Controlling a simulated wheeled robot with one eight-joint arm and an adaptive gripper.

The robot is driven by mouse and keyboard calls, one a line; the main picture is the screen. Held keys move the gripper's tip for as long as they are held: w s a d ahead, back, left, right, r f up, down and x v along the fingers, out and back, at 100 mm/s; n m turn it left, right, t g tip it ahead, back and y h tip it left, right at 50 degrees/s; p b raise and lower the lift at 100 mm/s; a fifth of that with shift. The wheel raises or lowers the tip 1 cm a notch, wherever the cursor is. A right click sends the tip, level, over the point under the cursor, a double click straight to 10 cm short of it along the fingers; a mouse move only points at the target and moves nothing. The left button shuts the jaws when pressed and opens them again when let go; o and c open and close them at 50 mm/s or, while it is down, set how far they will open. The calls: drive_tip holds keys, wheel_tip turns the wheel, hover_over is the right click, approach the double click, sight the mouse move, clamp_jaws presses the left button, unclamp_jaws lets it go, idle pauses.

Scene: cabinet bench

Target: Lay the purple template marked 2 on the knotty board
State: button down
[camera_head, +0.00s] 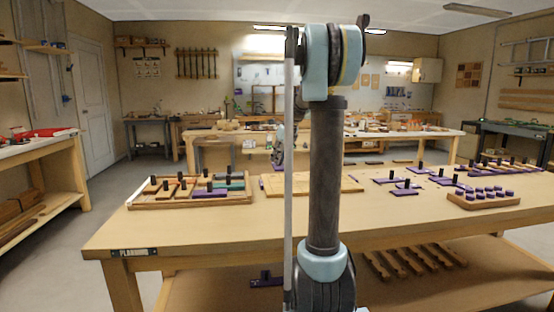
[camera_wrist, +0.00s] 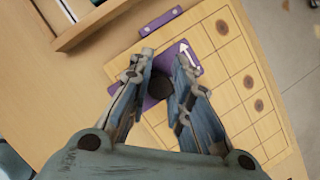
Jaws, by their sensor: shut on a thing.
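The knotty board (camera_wrist: 238,52) is pale wood with dark round knots and thin ruled lines. It lies on the bench and shows in the head view (camera_head: 349,185), partly behind my arm. A purple template (camera_wrist: 184,50) with a white arrow and a black knob (camera_wrist: 160,85) is between my fingers. My gripper (camera_wrist: 162,70) is shut on the knob. The template overlaps the upper-left part of the board in the wrist view; I cannot tell whether it touches the wood. Its number is not readable. In the head view my arm hides most of this area.
A wooden tray (camera_head: 150,205) with several knobbed templates stands left of the board. A purple strip (camera_wrist: 160,20) lies at the board's edge. More purple templates (camera_head: 404,192) and a block with purple pegs (camera_head: 484,202) are at the right. The bench front (camera_head: 205,232) is clear.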

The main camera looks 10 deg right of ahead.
drive_tip(key=shift+f, duration=3.6)
drive_tip(key=shift+f, duration=1.05)
idle(0.8)
drive_tip(key=c, duration=1.4)
unclamp_jaws()
drive_tip(key=o, duration=0.4)
drive_tip(key=shift+r, duration=4)
